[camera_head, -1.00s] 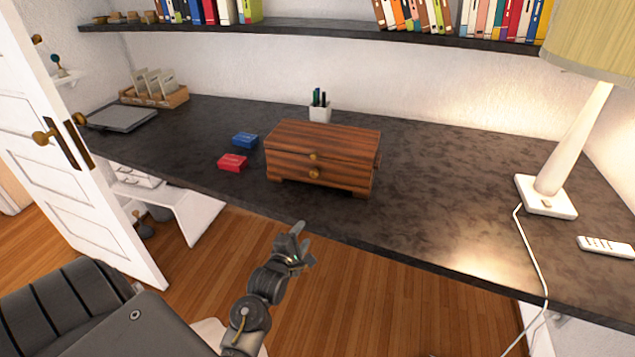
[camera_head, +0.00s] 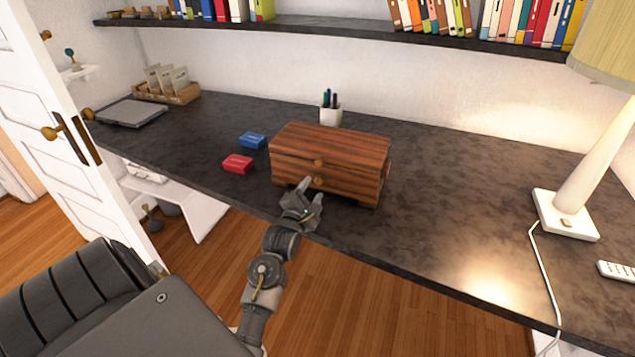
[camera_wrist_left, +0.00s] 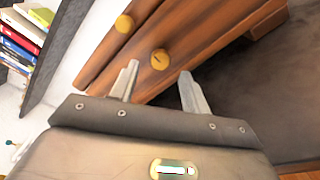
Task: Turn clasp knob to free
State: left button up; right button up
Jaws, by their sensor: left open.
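A dark reddish-brown wooden chest (camera_head: 290,160) stands on the desk, with two round brass knobs on its front. The upper knob (camera_head: 319,162) and the lower knob (camera_head: 317,180) sit one above the other. My left gripper (camera_head: 313,190) is open in front of the lower knob. In the left wrist view, the lower knob (camera_wrist_left: 160,59), with a small dark mark on its face, lies just past and between the spread fingertips (camera_wrist_left: 159,68). The upper knob (camera_wrist_left: 124,23) is farther off, up and left. I cannot tell whether a finger touches the lower knob.
The dark desk top (camera_head: 450,220) is clear right of the chest, up to a white lamp (camera_head: 566,215). A pen cup (camera_head: 330,115) stands behind. The desk's front edge runs below my gripper.

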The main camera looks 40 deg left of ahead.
aim_at(317, 182)
pick_arm(q)
jog(key=shift+x, duration=2.1)
jog(key=shift+c, duration=0.2)
jog(key=c, duration=1)
